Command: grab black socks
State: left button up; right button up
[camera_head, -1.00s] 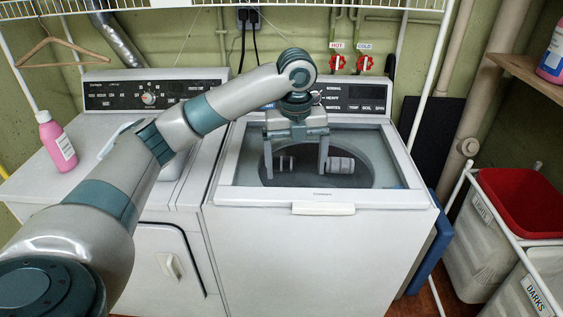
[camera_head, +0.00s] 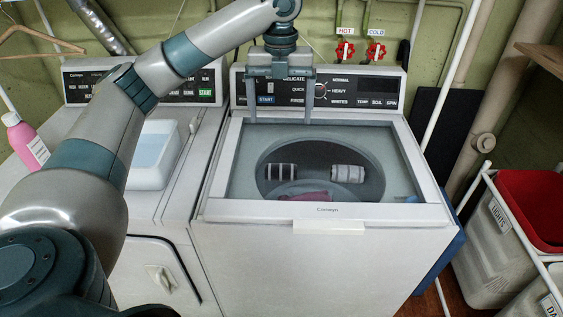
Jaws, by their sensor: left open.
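A rolled pair of black socks with pale stripes (camera_head: 281,172) lies in the left part of the drum of the white top-loading washer (camera_head: 300,260). A grey striped roll (camera_head: 347,173) lies to its right, and a dark red cloth (camera_head: 305,196) lies in front. My left gripper (camera_head: 280,119) is open and empty, fingers pointing down and wide apart. It is in front of the washer's control panel, above the back edge of the drum opening, apart from the socks. I cannot tell whether clear glass covers the opening. My right gripper is not in view.
A second white machine on the left carries a white tub (camera_head: 155,155) and a pink bottle (camera_head: 25,140). Red hot and cold taps (camera_head: 345,51) are on the back wall. Hampers, one with a red lining (camera_head: 532,205), stand at the right.

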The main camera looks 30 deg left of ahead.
pick_arm(q)
jog(key=p, duration=0.3)
send_over(281, 164)
notch_tip(281, 164, down, 11)
jog(key=shift+a, duration=0.1)
jog(key=shift+f, duration=0.4)
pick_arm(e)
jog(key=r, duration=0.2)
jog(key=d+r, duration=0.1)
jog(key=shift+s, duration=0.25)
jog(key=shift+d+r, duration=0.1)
